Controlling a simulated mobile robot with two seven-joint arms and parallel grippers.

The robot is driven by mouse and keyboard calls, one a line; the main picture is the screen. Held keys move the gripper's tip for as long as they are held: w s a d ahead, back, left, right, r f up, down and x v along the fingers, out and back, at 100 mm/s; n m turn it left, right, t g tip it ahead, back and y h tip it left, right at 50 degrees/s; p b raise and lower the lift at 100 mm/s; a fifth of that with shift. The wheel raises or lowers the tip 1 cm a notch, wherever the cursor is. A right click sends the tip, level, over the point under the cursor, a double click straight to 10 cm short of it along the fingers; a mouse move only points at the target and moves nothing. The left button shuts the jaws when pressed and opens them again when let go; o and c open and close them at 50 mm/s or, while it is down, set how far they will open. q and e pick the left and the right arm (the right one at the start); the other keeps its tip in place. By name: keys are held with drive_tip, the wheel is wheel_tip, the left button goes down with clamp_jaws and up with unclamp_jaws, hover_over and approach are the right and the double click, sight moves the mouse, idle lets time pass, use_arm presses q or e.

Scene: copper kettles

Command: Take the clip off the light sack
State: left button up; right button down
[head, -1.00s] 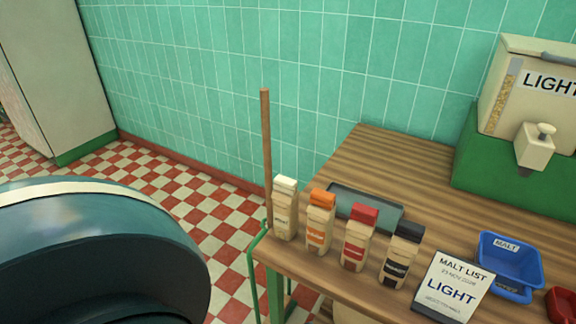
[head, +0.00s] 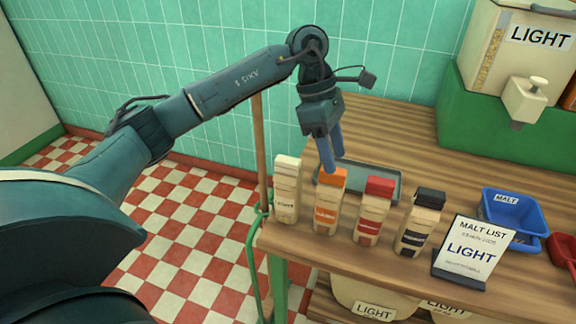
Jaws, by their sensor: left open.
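Several small paper sacks stand upright in a row on the wooden table. From left to right they have a white top (head: 288,192), an orange top (head: 328,205), a red top (head: 373,212) and a black top (head: 419,222). Their labels are too small to read surely, so I cannot tell which is the light sack by its label. The coloured tops look like clips or folded closures. My left gripper (head: 334,164) is open and empty, pointing down just above or behind the orange-topped sack; contact is unclear. My right gripper is out of view.
A card reading "MALT LIST" and "LIGHT" (head: 468,250) stands right of the sacks. A flat grey tray (head: 385,182) lies behind them. A blue bin (head: 513,212) and red scoop (head: 563,250) are at right. A wooden pole (head: 260,150) rises at the table's left corner.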

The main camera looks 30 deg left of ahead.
use_arm(q)
drive_tip(key=w+a+r+y, duration=0.1)
drive_tip(key=a+r+y, duration=0.4)
drive_tip(key=a, duration=0.5)
hover_over(288, 159)
drive_tip(key=shift+n+t, duration=0.4)
drive_tip(key=f, duration=0.6)
drive_tip(key=shift+w+a+f, duration=0.25)
drive_tip(key=shift+f, duration=0.1)
drive_tip(key=shift+s+d+f+p, duration=0.15)
drive_tip(key=shift+f+p, duration=0.25)
drive_tip(key=shift+f, duration=0.95)
drive_tip(key=shift+s+d+f+p, duration=0.15)
drive_tip(key=shift+f+p, duration=0.25)
drive_tip(key=shift+f, duration=0.9)
drive_tip(key=shift+c, duration=0.6)
drive_tip(key=c, duration=0.9)
